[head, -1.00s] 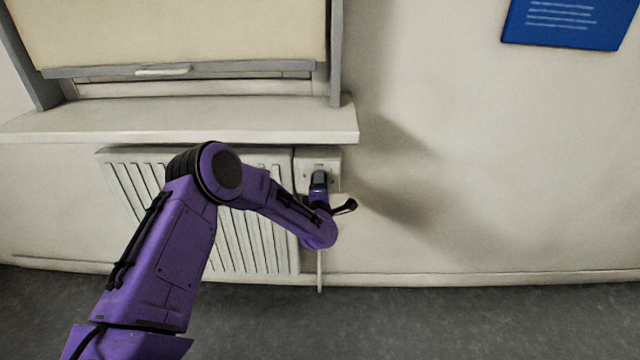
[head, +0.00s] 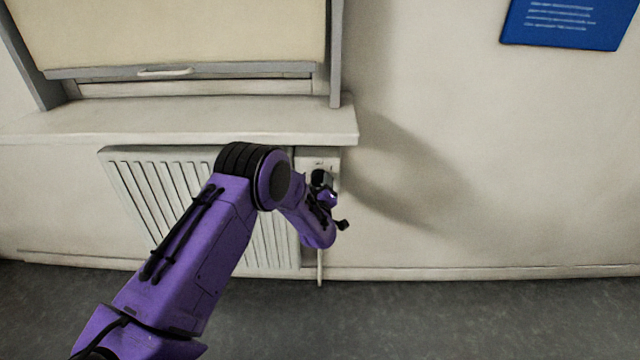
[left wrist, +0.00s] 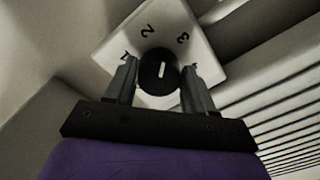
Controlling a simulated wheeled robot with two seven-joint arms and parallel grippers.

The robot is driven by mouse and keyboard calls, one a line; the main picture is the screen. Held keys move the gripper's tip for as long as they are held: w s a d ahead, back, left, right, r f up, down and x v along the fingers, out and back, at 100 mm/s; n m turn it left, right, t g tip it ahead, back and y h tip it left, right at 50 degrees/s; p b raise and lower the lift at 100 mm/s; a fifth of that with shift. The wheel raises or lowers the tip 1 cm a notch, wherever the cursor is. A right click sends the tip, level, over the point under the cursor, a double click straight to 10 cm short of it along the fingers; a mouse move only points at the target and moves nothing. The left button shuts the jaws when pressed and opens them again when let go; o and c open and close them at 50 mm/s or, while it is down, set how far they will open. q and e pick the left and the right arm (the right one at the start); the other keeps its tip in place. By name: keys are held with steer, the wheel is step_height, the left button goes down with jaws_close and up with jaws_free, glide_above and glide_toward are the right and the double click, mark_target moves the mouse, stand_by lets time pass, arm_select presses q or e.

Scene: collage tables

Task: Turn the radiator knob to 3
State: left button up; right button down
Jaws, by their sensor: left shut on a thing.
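The radiator knob (left wrist: 159,82) is round and black with a short white pointer line. It sits on a pale square plate (left wrist: 165,25) marked 1, 2 and 3, tilted in the left wrist view. The line points up in that picture, between the 2 and the 3. My left gripper (left wrist: 160,74) has one finger on each side of the knob and is shut on it. In the head view my left gripper (head: 322,182) is in front of the plate (head: 327,161), and the knob cannot be made out there. My right gripper is not in view.
The white ribbed radiator (head: 150,190) is left of the plate, under the window sill (head: 180,122). A thin pipe (head: 320,265) runs down below the plate. The wall to the right is bare except for a blue sign (head: 565,22).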

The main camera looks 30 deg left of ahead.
arm_select(q)
steer(key=m, duration=0.4)
steer(key=shift+s+f+m, duration=0.15)
steer(key=shift+m, duration=0.25)
steer(key=shift+m+p, duration=0.3)
steer(key=o, duration=1)
steer(key=p+v, duration=0.1)
steer(key=v, duration=0.9)
steer(key=shift+s, duration=0.25)
